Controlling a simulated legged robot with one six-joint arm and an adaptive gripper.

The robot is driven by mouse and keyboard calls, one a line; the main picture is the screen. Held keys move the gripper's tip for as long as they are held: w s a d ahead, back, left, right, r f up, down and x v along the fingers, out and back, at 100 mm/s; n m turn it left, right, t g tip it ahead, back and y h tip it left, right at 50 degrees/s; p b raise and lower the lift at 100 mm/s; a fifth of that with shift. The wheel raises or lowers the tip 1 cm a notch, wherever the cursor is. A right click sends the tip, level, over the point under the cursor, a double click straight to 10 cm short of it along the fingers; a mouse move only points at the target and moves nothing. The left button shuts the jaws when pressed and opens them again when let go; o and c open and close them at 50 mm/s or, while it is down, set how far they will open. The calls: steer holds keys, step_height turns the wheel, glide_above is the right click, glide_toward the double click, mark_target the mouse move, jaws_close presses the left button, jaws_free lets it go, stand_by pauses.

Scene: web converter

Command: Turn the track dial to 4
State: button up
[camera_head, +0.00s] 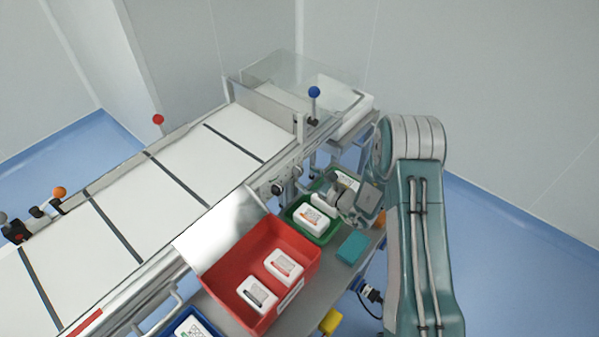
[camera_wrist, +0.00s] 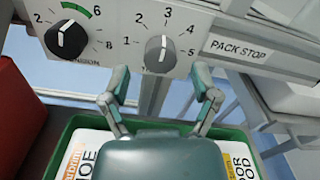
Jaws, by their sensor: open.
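A grey dial (camera_wrist: 160,53) with a scale from 1 to 5 sits on the light panel in the wrist view. Its white pointer mark points up, about at 3. Its name label is not visible, hidden behind my gripper or out of sight. A black dial (camera_wrist: 67,40) with a green arc and a partly hidden label ending in "NSION" is to its left. My gripper (camera_wrist: 160,86) is open and empty, its two fingers spread below and to either side of the grey dial, apart from it. In the head view my gripper (camera_head: 350,203) is beside the conveyor's side rail.
A green bin (camera_head: 318,236) with white packs lies below my gripper. A red bin (camera_head: 228,262) stands to its left in the head view. A "PACK STOP" label (camera_wrist: 238,50) is right of the dial. A blue-knobbed lever (camera_head: 314,92) rises above the conveyor (camera_head: 235,130).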

steer(key=shift+x, duration=1.5)
jaws_close()
steer(key=shift+m, duration=0.3)
steer(key=m, duration=0.3)
steer(key=shift+m, duration=0.3)
steer(key=shift+w+d+m, duration=0.1)
steer(key=shift+m, duration=2.2)
steer(key=shift+r, duration=0.1)
